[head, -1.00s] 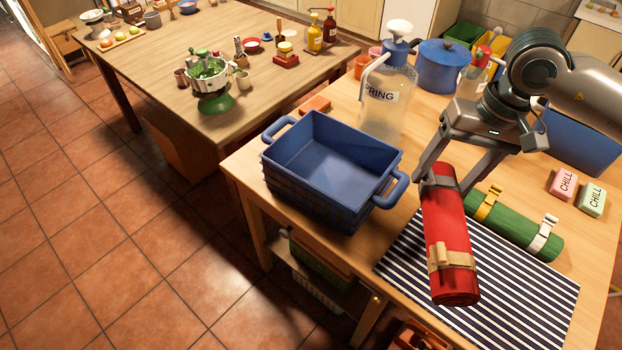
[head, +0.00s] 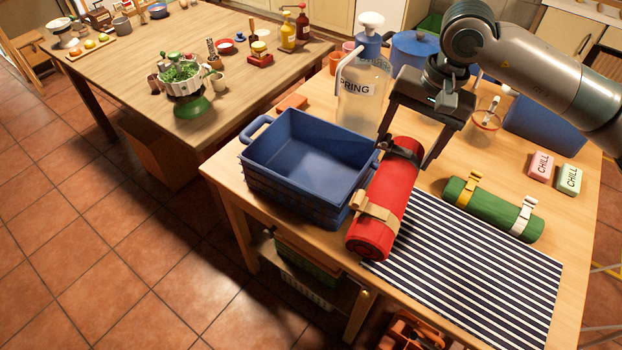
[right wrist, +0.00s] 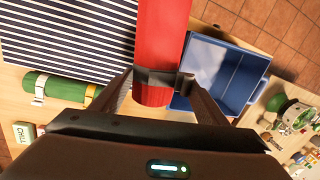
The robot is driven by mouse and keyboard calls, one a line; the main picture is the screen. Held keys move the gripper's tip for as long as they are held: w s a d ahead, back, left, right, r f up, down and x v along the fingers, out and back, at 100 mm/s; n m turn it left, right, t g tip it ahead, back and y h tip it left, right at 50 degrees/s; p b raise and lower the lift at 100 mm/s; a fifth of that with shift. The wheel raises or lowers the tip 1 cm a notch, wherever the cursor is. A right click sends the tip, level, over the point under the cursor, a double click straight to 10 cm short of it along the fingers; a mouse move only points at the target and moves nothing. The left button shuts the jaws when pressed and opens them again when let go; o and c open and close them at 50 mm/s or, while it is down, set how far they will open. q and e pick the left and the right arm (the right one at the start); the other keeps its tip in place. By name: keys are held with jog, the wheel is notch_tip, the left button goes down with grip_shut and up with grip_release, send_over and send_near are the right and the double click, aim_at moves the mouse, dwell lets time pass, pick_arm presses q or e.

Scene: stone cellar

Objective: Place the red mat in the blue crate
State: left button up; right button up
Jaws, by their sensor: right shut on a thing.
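The red mat (head: 394,186) is a rolled cylinder with a dark strap at its far end and a tan strap at its near end. My right gripper (head: 404,155) is shut on its far end, by the dark strap. The mat hangs tilted, just right of the blue crate (head: 262,182), and hides the crate's right handle in the head view. The inside of the crate looks empty. In the right wrist view the mat (right wrist: 161,45) runs up from between the fingers, with the crate (right wrist: 222,75) to its right. My left gripper is not in view.
A green rolled mat (head: 490,205) lies beside a striped cloth (head: 470,262). A clear bottle (head: 362,90) marked "PRING" stands behind the crate. Pink (head: 541,166) and green (head: 569,179) "CHILL" blocks lie at the right. A second table (head: 130,80) stands at the back left.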

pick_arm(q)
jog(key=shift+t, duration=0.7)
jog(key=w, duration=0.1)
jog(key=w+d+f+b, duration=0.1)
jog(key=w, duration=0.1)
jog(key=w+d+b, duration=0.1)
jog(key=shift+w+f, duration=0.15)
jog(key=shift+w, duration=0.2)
pick_arm(e)
jog(key=w+a+f+m+h, duration=0.1)
jog(key=w+a+m, duration=0.8)
jog(key=m, duration=1)
jog(key=shift+w+a+f+h, duration=0.35)
jog(key=shift+a+h, duration=0.25)
jog(key=shift+a, duration=0.45)
jog(key=shift+f, duration=0.1)
pick_arm(q)
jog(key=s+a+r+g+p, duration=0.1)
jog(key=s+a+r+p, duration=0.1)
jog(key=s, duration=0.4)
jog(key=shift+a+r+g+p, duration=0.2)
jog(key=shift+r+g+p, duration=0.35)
jog(key=shift+p, duration=0.7)
pick_arm(e)
notch_tip(320, 180, down, 14)
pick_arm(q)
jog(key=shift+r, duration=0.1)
